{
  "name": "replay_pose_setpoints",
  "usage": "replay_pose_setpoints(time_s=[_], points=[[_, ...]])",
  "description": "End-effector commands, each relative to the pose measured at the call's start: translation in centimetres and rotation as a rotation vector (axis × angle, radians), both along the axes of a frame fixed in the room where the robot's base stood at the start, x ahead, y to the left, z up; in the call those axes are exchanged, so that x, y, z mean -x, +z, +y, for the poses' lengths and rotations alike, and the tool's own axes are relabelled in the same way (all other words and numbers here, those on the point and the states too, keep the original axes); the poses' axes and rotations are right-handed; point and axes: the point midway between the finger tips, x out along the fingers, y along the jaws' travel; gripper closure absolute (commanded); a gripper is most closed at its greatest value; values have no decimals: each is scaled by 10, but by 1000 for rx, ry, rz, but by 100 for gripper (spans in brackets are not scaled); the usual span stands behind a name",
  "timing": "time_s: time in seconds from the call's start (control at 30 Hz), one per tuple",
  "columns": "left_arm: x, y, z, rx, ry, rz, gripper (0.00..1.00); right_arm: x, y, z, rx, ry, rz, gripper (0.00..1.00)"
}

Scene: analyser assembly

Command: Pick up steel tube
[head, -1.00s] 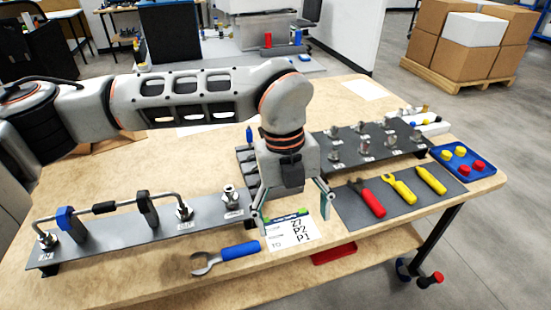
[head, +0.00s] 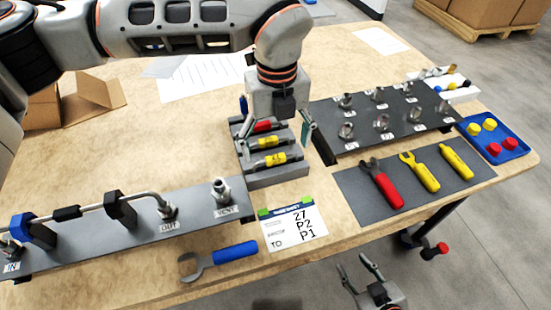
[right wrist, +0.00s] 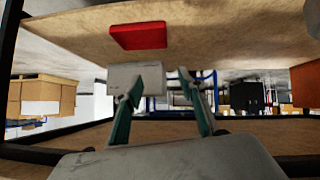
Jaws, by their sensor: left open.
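A grey rack (head: 282,177) near the middle holds short pieces with red (head: 265,126) and yellow (head: 272,159) bands. I cannot tell whether these are steel tubes. My left gripper (head: 276,138) is open above the rack, its fingers either side of it; contact cannot be made out. My right gripper (head: 359,268) is low beyond the table's front edge. In the right wrist view its fingers (right wrist: 157,82) are apart and look empty.
A blue-handled wrench (head: 235,251) and a label card (head: 293,226) lie in front of the rack. A mat with red and yellow tools (head: 348,187), a plate of fittings (head: 395,133) and a blue tray (head: 512,152) are at right.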

Motion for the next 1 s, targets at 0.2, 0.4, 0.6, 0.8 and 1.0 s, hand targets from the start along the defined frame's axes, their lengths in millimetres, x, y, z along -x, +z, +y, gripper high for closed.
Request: replay_pose_setpoints(time_s=[0.2, 0.4, 0.6, 0.8, 1.0], points=[[1, -34, 3, -1, -1, 7, 20, 0, -4, -1, 4, 1, 1, 60], [0, -45, 2, 1, -1, 2, 20, -5, 1, -2, 5, -1, -12, 60], [0, -44, 2, 0, -1, 1, 38, -6, 3, -2, 5, -1, -15, 60], [0, -44, 2, 1, -1, 2, 45, -5, 0, -2, 6, -1, -11, 60], [0, -42, 2, 0, -1, 1, 45, -4, -1, -2, 6, -2, -8, 60]])
